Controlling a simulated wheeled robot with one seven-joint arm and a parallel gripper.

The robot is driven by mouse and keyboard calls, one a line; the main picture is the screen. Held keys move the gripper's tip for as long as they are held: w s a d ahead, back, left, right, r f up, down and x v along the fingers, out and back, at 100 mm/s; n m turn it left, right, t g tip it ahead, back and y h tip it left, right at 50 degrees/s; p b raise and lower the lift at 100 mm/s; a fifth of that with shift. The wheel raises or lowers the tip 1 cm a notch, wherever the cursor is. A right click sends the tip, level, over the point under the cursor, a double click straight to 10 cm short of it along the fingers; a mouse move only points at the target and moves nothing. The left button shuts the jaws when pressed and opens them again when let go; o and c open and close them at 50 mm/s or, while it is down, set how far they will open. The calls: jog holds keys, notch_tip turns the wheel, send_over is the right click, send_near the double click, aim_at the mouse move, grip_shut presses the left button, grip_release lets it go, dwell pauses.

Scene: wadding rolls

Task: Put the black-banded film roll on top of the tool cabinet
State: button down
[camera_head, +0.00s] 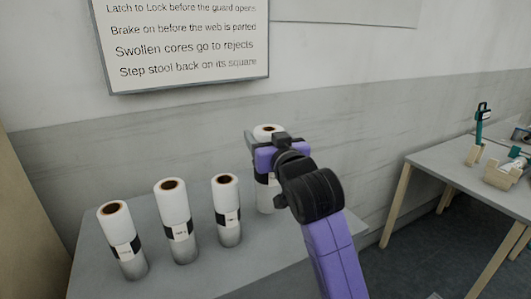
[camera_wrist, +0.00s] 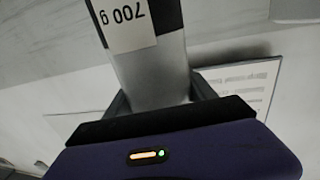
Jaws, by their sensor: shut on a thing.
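My gripper (camera_head: 270,158) is shut on a white film roll (camera_head: 267,196) at the right end of a row of rolls. This roll is upright, with its brown core end partly showing above my jaws. In the wrist view my gripper (camera_wrist: 160,108) has one jaw on each side of the roll (camera_wrist: 158,76), whose label reads "700 g" beside a dark band. Three similar white rolls, the left (camera_head: 120,240), middle (camera_head: 175,218) and right (camera_head: 228,208), stand with black bands beside their labels. I cannot tell whether the held roll touches the table. No tool cabinet is clearly recognisable.
The rolls' grey table (camera_head: 200,278) has bare space in front. A wall sign (camera_head: 185,45) hangs behind. A second table (camera_head: 455,170) at right carries a tape dispenser (camera_head: 502,174) and a teal-handled tool (camera_head: 481,125). A beige panel (camera_head: 28,225) stands at the left edge.

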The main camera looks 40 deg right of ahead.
jog(key=shift+f, duration=2.15)
jog(key=shift+c, duration=1.5)
grip_release()
jog(key=shift+f, duration=0.1)
jog(key=b+v, duration=0.1)
jog(key=v, duration=1.1)
jog(key=shift+a, duration=0.1)
